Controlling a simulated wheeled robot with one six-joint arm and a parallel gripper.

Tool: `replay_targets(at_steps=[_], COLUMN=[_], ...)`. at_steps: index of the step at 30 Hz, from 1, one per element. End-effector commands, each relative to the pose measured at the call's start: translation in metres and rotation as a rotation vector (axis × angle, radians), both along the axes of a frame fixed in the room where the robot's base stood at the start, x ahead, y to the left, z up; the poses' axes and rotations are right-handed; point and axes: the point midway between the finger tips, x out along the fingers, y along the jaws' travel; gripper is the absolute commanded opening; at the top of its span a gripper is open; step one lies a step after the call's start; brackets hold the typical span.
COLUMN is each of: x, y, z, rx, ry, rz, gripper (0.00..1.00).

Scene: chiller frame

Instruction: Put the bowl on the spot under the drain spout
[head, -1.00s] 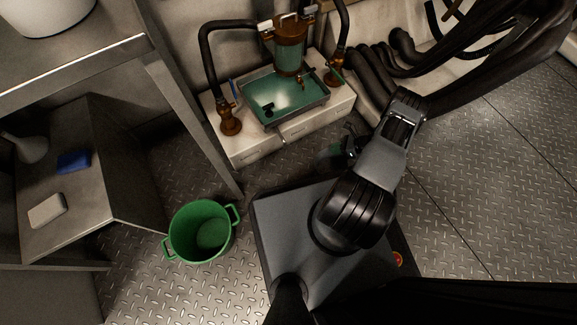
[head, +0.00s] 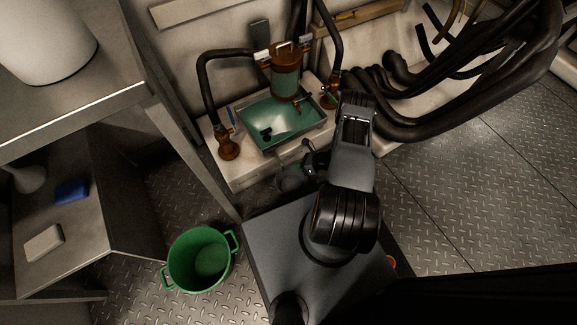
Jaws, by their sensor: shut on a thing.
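My gripper (head: 307,163) is shut on the bowl (head: 290,181), a dark, see-through-looking vessel with a hint of green at its edge. It is held low, in front of the white plinth and just beyond my base; the exact grip on its rim is too small to tell. The plinth (head: 240,177) carries a grey tray (head: 311,133) with green liquid and a copper-capped green cylinder (head: 286,75). A small spout-like fitting (head: 299,103) shows low on the cylinder's front. I cannot make out a marked spot under it.
A green two-handled tub (head: 199,260) stands on the plate floor at left. A metal bench (head: 70,120) with a white container (head: 40,40) is left; its lower shelf holds a blue item (head: 72,191) and a pale block (head: 44,243). Thick black hoses (head: 440,110) crowd the right.

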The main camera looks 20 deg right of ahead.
Motion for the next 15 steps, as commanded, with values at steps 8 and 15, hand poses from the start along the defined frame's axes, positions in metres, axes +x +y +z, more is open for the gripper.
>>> replay_targets(at_steps=[8, 15], x=[0.002, 0.003], y=[0.007, 0.01], z=[0.001, -0.033], rx=[0.0, -0.001], ry=[0.0, -0.001], rz=[-0.008, -0.016], gripper=[0.0, 0.0])
